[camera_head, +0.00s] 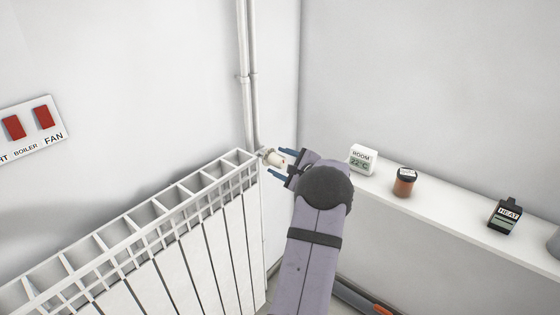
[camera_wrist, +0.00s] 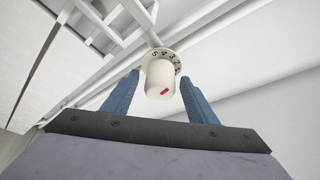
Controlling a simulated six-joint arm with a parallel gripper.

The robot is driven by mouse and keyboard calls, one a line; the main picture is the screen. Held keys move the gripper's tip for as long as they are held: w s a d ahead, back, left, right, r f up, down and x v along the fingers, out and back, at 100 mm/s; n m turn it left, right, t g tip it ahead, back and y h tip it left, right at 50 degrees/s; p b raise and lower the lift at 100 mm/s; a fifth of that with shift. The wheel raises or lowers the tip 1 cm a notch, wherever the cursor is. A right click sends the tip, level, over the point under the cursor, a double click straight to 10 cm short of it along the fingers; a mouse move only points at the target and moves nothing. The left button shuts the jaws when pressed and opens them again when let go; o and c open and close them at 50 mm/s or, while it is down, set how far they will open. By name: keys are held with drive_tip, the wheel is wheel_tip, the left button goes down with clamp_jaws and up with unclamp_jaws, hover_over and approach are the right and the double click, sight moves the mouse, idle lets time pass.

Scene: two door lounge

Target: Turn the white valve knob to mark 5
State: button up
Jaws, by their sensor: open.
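The white valve knob (camera_head: 275,159) sits at the top corner of the radiator, by the wall pipes. In the wrist view the knob (camera_wrist: 160,80) has a red mark on its near face. A pale collar (camera_wrist: 173,57) with small dark figures rings it behind. Some figures are too small to read surely, and which one the red mark lines up with I cannot tell. My gripper (camera_head: 279,162) is open, its blue fingers on either side of the knob. In the wrist view gaps show between the knob and both fingers.
A white radiator (camera_head: 215,235) fills the lower left, close to the knob. Pipes (camera_head: 248,80) run up the wall. A shelf (camera_head: 455,218) at right holds a room display (camera_head: 362,158), a brown jar (camera_head: 404,183) and a dark HEAT box (camera_head: 505,214). Red switches (camera_head: 43,117) are at left.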

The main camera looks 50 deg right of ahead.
drive_tip(key=c, duration=1.1)
drive_tip(key=shift+o, duration=0.2)
drive_tip(key=shift+f, duration=0.1)
